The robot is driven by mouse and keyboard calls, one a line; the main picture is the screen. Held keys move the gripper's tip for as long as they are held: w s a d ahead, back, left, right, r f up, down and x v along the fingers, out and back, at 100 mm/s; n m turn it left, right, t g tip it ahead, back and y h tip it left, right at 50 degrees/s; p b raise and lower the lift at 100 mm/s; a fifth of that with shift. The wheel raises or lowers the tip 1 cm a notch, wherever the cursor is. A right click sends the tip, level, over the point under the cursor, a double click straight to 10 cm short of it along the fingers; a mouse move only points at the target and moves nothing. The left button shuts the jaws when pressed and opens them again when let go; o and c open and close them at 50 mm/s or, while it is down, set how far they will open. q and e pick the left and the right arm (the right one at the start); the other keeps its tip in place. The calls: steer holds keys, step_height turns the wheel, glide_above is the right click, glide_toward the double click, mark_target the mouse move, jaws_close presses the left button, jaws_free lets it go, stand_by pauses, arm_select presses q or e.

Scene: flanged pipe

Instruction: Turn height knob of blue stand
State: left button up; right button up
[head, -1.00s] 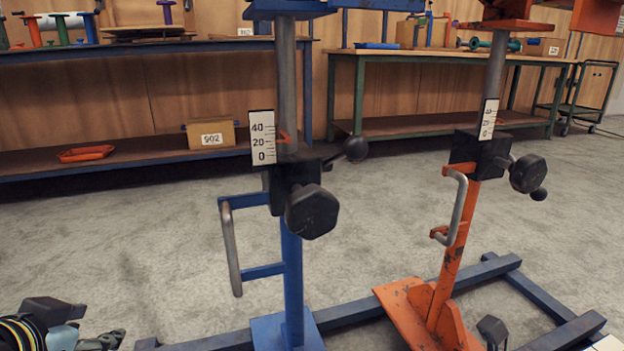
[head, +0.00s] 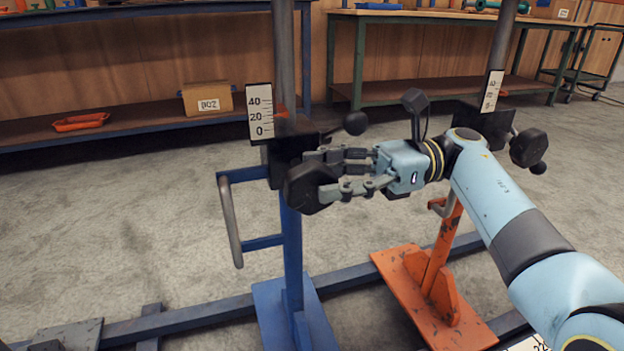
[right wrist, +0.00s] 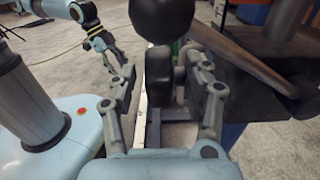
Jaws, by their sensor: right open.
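The blue stand (head: 291,255) is upright, with its black height knob (head: 310,187) on the black clamp block. My right gripper (head: 325,177) reaches in from the right at the knob. Its jaws are open, with one finger on each side of the knob in the right wrist view, where the knob (right wrist: 158,82) shows edge-on. I cannot tell whether a finger touches it. The white scale plate (head: 260,112) is above the block. My left gripper (right wrist: 108,46) shows small at upper left in the right wrist view; its jaws are unclear.
A black ball-ended lever (head: 355,124) sticks out just above the right gripper, close to the fingers. The orange stand (head: 436,265) is behind my right arm. Open floor lies to the left.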

steer(key=shift+x, duration=1.2)
jaws_close()
steer(key=shift+s+a+t+h, duration=0.1)
steer(key=shift+t+h, duration=0.4)
steer(key=shift+h, duration=0.9)
